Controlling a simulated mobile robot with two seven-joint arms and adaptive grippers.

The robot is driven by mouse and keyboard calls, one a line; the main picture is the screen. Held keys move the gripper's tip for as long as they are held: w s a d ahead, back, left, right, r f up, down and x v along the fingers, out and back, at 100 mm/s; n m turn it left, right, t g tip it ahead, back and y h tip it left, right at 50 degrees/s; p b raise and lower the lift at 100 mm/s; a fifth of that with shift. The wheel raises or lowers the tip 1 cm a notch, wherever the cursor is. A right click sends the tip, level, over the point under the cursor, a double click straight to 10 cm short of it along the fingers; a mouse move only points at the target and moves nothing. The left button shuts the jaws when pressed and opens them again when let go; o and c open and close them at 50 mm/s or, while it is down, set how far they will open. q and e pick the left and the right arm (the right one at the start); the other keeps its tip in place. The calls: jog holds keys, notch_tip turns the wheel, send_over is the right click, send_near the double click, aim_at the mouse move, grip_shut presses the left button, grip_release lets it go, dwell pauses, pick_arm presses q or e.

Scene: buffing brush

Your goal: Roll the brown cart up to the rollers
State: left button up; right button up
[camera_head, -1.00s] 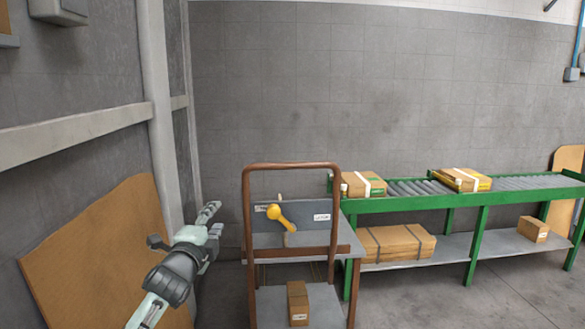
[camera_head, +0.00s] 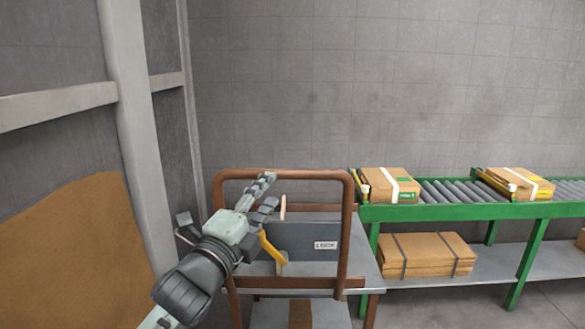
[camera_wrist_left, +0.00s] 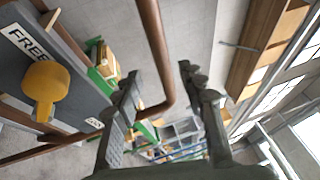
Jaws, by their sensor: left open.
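The brown cart (camera_head: 346,235) stands in front of me, with a tubular upright handle frame and a grey panel. A yellow lever (camera_head: 272,252) sits on the panel beside a "LOCK" label; the left wrist view shows its yellow knob (camera_wrist_left: 45,82) near a "FREE" label. My left gripper (camera_head: 264,193) is open in front of the frame's upper left part. In the left wrist view, the brown tube (camera_wrist_left: 153,45) appears between the spread fingers (camera_wrist_left: 160,78); I cannot tell whether they touch it. The rollers (camera_head: 450,190) lie on a green-framed conveyor to the right, behind the cart.
Two taped boxes (camera_head: 389,184) (camera_head: 518,183) sit on the conveyor. Flat cartons (camera_head: 425,256) lie on its lower shelf. A brown board (camera_head: 75,250) leans at the left wall, near a pale post (camera_head: 145,150). A carton (camera_head: 300,313) stands on the cart's lower deck.

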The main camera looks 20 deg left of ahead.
aim_at(279, 178)
pick_arm(q)
jog(key=shift+w+r, duration=0.2)
jog(key=shift+w, duration=0.2)
jog(key=shift+p+x, duration=0.4)
jog(key=shift+x, duration=2.75)
pick_arm(e)
jog(key=shift+s+a+f, duration=0.1)
jog(key=shift+s+f, duration=0.05)
jog(key=shift+f, duration=0.8)
pick_arm(q)
grip_shut()
